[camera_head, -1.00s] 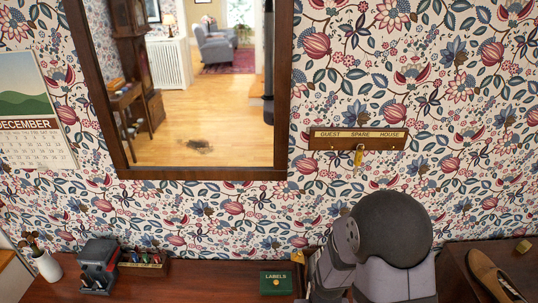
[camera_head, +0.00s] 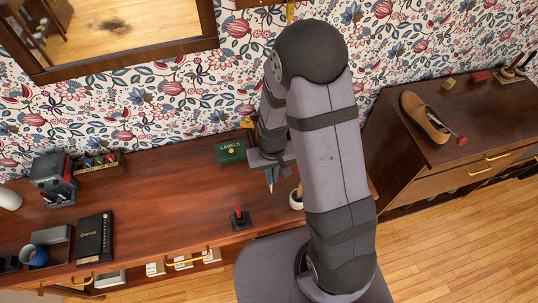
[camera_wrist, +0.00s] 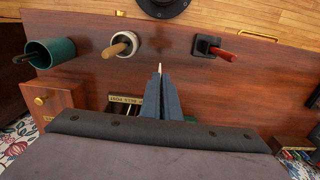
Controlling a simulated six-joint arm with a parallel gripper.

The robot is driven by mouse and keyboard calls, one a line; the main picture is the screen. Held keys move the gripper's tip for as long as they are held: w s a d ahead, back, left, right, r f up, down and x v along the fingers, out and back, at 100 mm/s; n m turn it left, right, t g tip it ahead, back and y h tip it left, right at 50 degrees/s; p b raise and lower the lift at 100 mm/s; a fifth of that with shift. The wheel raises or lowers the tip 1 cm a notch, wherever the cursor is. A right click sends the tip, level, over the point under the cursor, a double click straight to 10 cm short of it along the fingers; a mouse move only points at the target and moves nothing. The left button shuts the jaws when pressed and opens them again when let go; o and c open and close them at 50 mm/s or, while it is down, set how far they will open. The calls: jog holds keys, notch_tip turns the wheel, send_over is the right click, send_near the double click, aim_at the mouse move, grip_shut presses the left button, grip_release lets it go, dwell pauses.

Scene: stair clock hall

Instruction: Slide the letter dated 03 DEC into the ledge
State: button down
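My gripper (camera_head: 271,178) is above the desk, right of the green LABELS box. In the wrist view its two fingers (camera_wrist: 160,88) lie together; I see no letter between them. A small pale tip shows at their end, and I cannot tell what it is. Several pale papers (camera_head: 155,268) lie low at the desk's front edge, behind brass handles. They may be letters, but no date is readable. A dark slotted holder with a lettered brass plate (camera_wrist: 126,99) shows in the wrist view, partly hidden by the gripper; I cannot tell whether it is the ledge.
A red-handled stamp (camera_head: 238,217), a white cup (camera_head: 297,198) and the green LABELS box (camera_head: 231,151) stand on the desk (camera_head: 170,205). A green cup (camera_wrist: 52,52) shows in the wrist view. A black book (camera_head: 95,237) lies left. A shoe (camera_head: 424,118) sits on the right cabinet.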

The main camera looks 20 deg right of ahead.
jog(key=w, duration=0.1)
jog(key=w+r, duration=0.1)
jog(key=w, duration=0.3)
jog(key=shift+w+a+r, duration=0.15)
jog(key=shift+w+r, duration=0.05)
jog(key=shift+r, duration=0.05)
jog(key=shift+f, duration=0.2)
jog(key=shift+f+b, duration=3.1)
jog(key=shift+f, duration=1.1)
jog(key=w+b, duration=0.2)
jog(key=w, duration=1)
jog(key=shift+w+b, duration=0.25)
jog(key=shift+b, duration=0.15)
jog(key=shift+f, duration=0.25)
